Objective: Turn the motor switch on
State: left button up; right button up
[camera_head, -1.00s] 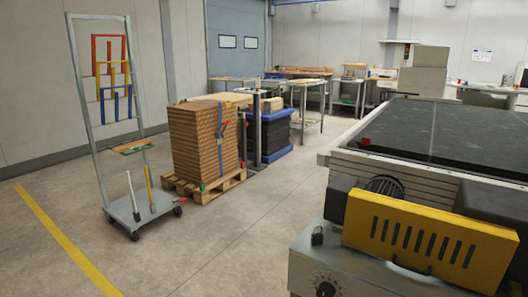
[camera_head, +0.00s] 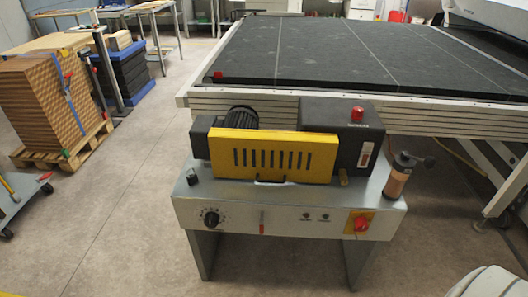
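The machine's grey control housing (camera_head: 285,200) stands in front of the bed in the head view. Its front panel has a red switch (camera_head: 361,225) on a yellow plate at the right, a black dial (camera_head: 211,217) with a scale at the left, a small red lever (camera_head: 262,222) and two small dark controls (camera_head: 315,217) between them. A black box (camera_head: 325,143) on top has a red button (camera_head: 357,113) and a pale rocker-like part (camera_head: 366,153). The labels are too small to read, so I cannot tell which control is the motor switch. Neither gripper is in view.
A yellow slotted guard (camera_head: 270,172) and a bottle-like part (camera_head: 397,180) sit on the housing. The dark bed (camera_head: 320,55) stretches behind. A pallet of stacked boards (camera_head: 40,105) stands at the left.

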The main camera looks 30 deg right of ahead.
aim_at(361, 223)
jog(key=k+l+z, duration=0.15)
jog(key=l, duration=0.15)
jog(key=k+l+z, duration=0.15)
jog(key=l, duration=0.15)
jog(key=l+z, duration=0.15)
jog(key=l, duration=0.2)
jog(key=k+l+z, duration=0.1)
jog(key=l, duration=0.25)
